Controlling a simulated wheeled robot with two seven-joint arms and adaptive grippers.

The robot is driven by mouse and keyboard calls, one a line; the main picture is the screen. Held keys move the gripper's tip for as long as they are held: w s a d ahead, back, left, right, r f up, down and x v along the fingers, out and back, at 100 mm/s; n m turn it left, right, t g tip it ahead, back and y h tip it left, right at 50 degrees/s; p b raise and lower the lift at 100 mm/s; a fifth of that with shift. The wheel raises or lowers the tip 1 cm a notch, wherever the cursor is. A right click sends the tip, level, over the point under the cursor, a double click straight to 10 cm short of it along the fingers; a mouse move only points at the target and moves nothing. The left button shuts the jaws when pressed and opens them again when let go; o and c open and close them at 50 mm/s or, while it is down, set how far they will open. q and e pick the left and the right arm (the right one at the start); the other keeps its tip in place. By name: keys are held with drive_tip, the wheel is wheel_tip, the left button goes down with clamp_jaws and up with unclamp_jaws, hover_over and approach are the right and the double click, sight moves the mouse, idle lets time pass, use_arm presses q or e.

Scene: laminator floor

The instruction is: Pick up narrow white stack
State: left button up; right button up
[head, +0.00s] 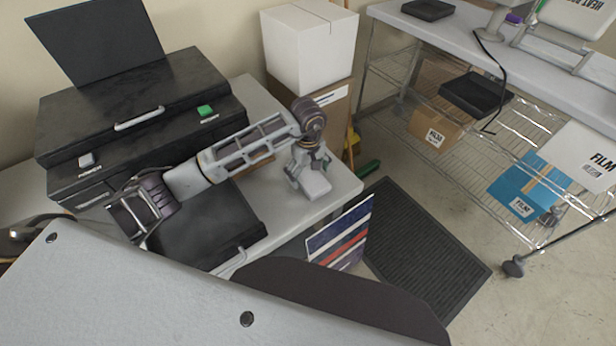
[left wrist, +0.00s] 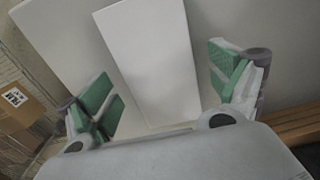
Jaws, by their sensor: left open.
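The narrow white stack (head: 314,184) lies on the pale table near its right edge, beneath my left gripper. My left gripper (head: 307,174) points down over it in the head view. In the left wrist view the narrow white stack (left wrist: 150,60) is a long white block between the two green-padded fingers of the left gripper (left wrist: 163,85). The fingers are open, with a visible gap on each side of the stack. The gripper hides part of the stack in the head view. My right gripper is not in view.
A black laminator (head: 140,110) stands on the table (head: 345,188) at left. A white box (head: 308,45) sits on a cardboard box behind. A wire shelf rack (head: 480,150) with film boxes is at right. A dark mat (head: 420,240) lies on the floor.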

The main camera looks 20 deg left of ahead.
sight(308, 174)
use_arm(q)
drive_tip(key=c, duration=1.3)
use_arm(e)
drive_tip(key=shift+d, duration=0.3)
use_arm(q)
drive_tip(key=shift+r, duration=0.15)
wheel_tip(308, 174, up, 8)
drive_tip(key=shift+f+b, duration=0.1)
drive_tip(key=shift+b, duration=0.75)
wheel_tip(308, 174, up, 2)
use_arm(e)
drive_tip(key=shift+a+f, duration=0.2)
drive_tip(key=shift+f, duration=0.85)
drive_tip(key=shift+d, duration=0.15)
